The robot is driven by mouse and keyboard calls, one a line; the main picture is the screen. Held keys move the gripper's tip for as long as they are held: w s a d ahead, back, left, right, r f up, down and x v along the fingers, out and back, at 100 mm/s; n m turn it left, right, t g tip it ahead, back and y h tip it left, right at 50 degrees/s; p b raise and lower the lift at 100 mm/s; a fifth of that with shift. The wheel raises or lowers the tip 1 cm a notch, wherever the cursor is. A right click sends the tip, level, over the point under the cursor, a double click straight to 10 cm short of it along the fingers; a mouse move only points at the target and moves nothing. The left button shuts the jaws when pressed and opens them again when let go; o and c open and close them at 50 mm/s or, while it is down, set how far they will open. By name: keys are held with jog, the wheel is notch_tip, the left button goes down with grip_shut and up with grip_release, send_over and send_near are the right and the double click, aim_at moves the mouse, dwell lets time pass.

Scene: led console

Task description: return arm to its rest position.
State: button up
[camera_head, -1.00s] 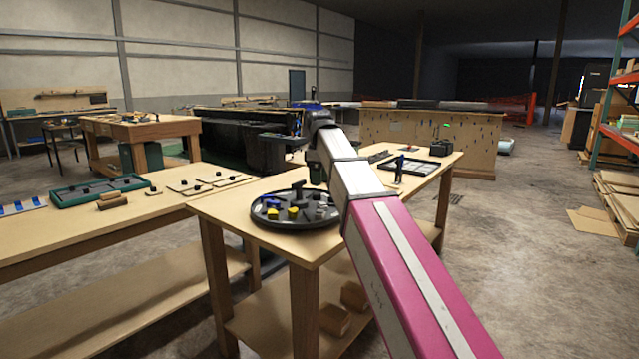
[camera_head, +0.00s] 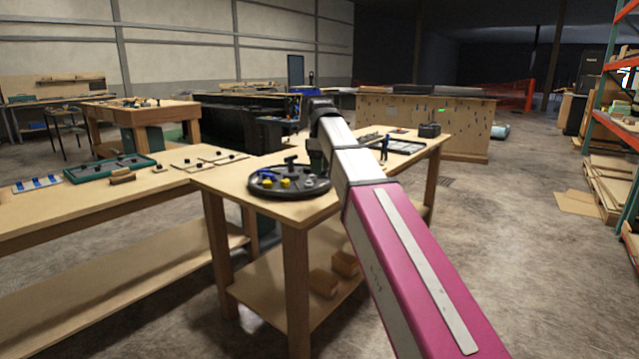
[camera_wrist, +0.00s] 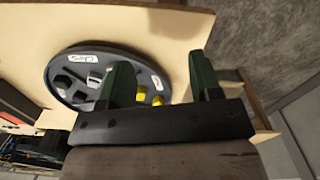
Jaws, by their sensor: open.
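My arm, with a white and magenta link, reaches forward over the middle wooden table in the head view. Its dark end bends down beside a round dark tray (camera_head: 262,190) with yellow, blue and dark pieces. The fingertips are mostly hidden there behind the arm. In the wrist view my gripper (camera_wrist: 163,78) shows two dark green fingers spread apart, with nothing held between them. The tray (camera_wrist: 62,57) lies beyond them, partly covered by the left finger. Whether the fingers touch anything cannot be told.
The wooden table (camera_head: 235,187) has a small upright dark item (camera_head: 385,148) and a shallow tray (camera_head: 405,147) behind the arm. A longer bench (camera_head: 100,205) with a green tray (camera_head: 108,168) stands left. Open floor (camera_head: 530,260) lies right, before shelving (camera_head: 610,120).

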jog(key=s+d+f+m, duration=0.4)
jog(key=s+d+f, duration=0.2)
jog(key=f, duration=0.8)
jog(key=s+d+f+m, duration=0.5)
jog(key=s+d+f, duration=0.1)
jog(key=f, duration=0.9)
jog(key=s+d+f+m, duration=0.4)
jog(key=s+d+f, duration=0.2)
jog(key=f, duration=0.8)
jog(key=shift+s+d+f, duration=0.2)
jog(key=shift+d+f, duration=0.05)
jog(key=shift+f, duration=0.1)
